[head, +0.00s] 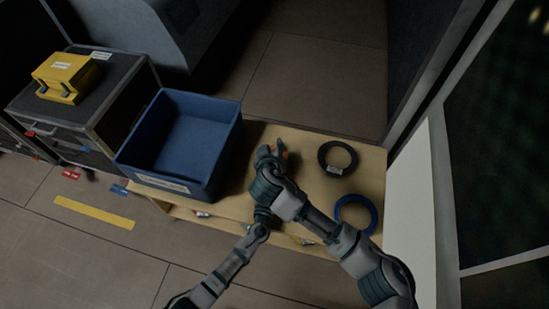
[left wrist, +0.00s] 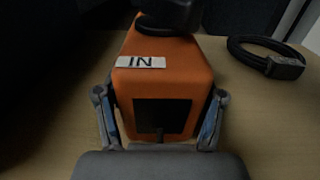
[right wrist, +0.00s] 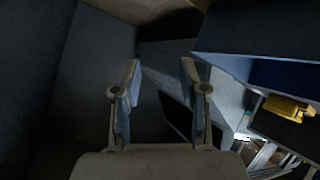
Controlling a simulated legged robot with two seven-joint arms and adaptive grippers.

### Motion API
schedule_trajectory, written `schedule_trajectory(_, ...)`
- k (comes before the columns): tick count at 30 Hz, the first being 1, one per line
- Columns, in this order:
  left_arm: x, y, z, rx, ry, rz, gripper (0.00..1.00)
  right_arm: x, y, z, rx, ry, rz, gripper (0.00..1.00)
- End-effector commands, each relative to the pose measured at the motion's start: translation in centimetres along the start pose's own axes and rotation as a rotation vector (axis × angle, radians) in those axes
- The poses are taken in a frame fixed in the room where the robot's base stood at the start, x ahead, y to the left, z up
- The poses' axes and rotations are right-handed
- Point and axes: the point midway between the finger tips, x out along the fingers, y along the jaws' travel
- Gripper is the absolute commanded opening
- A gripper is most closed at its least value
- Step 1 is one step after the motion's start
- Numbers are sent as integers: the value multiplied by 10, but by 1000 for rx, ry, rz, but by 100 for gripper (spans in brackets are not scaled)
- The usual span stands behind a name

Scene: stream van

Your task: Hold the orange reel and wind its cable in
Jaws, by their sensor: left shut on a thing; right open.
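The orange reel (left wrist: 178,82) is a boxy orange body with a white "IN" label and a dark square on its near face. In the left wrist view, my left gripper (left wrist: 159,98) has a finger against each side of it. A dark part sits over its top; I cannot tell what it is. In the head view only a bit of the reel's orange (head: 283,150) shows, beside my right gripper (head: 268,153). My left gripper is hidden there behind the right arm. My right gripper is open and empty in the right wrist view (right wrist: 160,70). I see no loose cable from the reel.
A blue bin (head: 152,122) stands left of the reel on the wooden bench (head: 313,190). A black coil (head: 325,161) and a blue coil (head: 372,218) lie to the right. A yellow case (head: 65,72) rests on a dark box (head: 110,82) at far left.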

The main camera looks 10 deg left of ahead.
Motion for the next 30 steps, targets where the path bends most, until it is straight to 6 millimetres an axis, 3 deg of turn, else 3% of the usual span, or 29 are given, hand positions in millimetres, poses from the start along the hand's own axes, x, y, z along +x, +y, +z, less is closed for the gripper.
schedule_trajectory(8,0,0,1,0,-2,0,27,1,8,11,-1031,182,102,43)
schedule_trajectory(18,0,0,2,-1,-2,0,27,1,1,69,-2227,324,258,43)
schedule_trajectory(24,0,0,2,-1,-3,0,27,-1,-1,102,-2657,384,326,43)
schedule_trajectory(30,0,0,2,-1,-3,0,27,2,-3,113,-2803,409,353,43)
